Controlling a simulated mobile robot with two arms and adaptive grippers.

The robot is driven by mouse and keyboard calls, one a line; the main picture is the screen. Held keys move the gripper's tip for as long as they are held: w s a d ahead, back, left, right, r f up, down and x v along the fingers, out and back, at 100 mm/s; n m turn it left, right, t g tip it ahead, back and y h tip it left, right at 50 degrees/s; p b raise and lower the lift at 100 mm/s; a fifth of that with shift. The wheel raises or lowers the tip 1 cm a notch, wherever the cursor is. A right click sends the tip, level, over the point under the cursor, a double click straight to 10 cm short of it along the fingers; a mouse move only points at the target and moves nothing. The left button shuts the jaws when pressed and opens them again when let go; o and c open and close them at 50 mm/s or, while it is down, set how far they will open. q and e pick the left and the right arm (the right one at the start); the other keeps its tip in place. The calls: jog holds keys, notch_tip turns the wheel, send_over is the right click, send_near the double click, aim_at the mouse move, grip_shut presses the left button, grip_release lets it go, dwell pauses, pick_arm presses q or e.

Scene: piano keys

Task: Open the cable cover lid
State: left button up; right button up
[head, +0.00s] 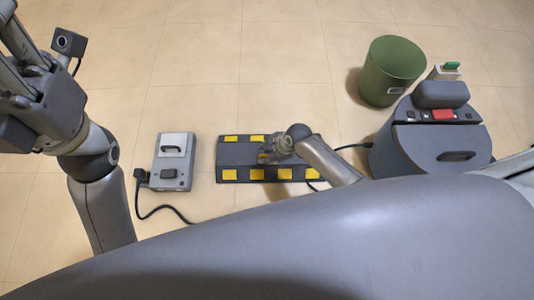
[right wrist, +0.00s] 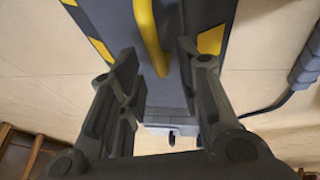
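The cable cover (head: 232,155) is a dark grey slab with yellow blocks along its edges, lying flat on the floor in the middle of the head view. Its lid looks closed. In the right wrist view, the lid's dark surface (right wrist: 205,14) carries a curved yellow handle (right wrist: 152,40). My right gripper (right wrist: 163,68) is open over the cover, with a finger on each side of the handle; I cannot tell whether they touch it. It also shows in the head view (head: 268,155). My left gripper is at the upper left, partly cut off; its finger state is unclear.
A grey box (head: 173,162) with a black cable stands left of the cover. At right stand a green bin (head: 390,72), a dark blue-grey machine (head: 433,140) and a small item with a green top (head: 452,67). The tiled floor (head: 210,60) behind the cover is clear.

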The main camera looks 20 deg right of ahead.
grip_shut()
jog(key=shift+w+r, duration=0.1)
dwell(0.4)
